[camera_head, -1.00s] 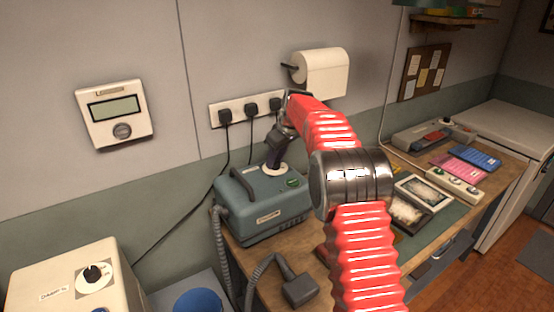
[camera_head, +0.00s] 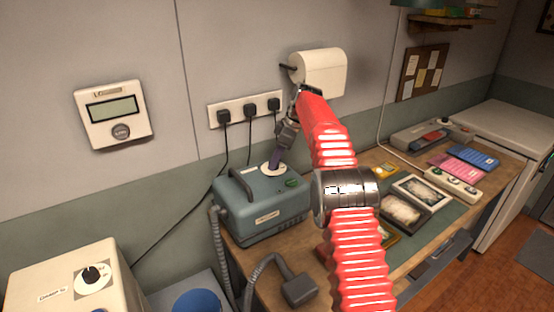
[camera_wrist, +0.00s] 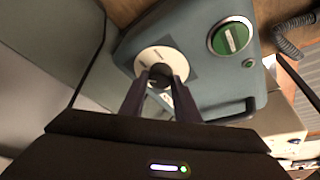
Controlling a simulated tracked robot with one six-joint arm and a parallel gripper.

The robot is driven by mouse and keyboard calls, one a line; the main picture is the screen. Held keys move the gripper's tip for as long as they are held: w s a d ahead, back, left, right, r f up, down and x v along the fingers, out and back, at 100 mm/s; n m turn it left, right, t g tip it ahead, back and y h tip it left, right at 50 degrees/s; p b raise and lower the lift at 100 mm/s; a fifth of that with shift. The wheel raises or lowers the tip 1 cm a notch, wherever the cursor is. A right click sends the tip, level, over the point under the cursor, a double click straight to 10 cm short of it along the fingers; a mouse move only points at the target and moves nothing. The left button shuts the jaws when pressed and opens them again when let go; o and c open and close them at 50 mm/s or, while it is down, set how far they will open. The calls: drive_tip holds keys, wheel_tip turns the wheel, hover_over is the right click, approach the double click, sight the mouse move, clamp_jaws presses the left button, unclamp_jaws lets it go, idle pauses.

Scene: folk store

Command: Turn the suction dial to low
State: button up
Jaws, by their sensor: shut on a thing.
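The blue-grey vacuum unit (camera_head: 262,212) stands on the workbench. The pale round plate of its suction dial (camera_head: 266,170) is on the top, and it also shows in the wrist view (camera_wrist: 158,57). My gripper (camera_head: 277,165) points down at the dial from above. In the wrist view my gripper (camera_wrist: 160,75) has its two dark fingers closed around the dial's middle. The fingers hide the knob, so its pointer cannot be read.
A carrying handle (camera_head: 234,184) arches over the unit's left side. A grey hose (camera_head: 222,260) hangs at its left, ending in a nozzle (camera_head: 299,290). A power strip (camera_head: 244,111) with plugs is on the wall behind. Framed pictures (camera_head: 428,190) lie at right.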

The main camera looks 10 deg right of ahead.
drive_tip(key=shift+o, duration=0.4)
drive_tip(key=shift+w+d+r+n, duration=0.15)
drive_tip(key=shift+w+d+n, duration=0.25)
drive_tip(key=shift+n, duration=0.3)
drive_tip(key=shift+s+a+n+y, duration=0.1)
drive_tip(key=shift+s+n+y, duration=0.1)
drive_tip(key=shift+n+y, duration=0.15)
drive_tip(key=shift+c, duration=0.4)
drive_tip(key=o, duration=0.8)
drive_tip(key=shift+c, duration=0.2)
drive_tip(key=shift+o, duration=1.3)
drive_tip(key=shift+a+g, duration=0.1)
drive_tip(key=shift+g, duration=0.2)
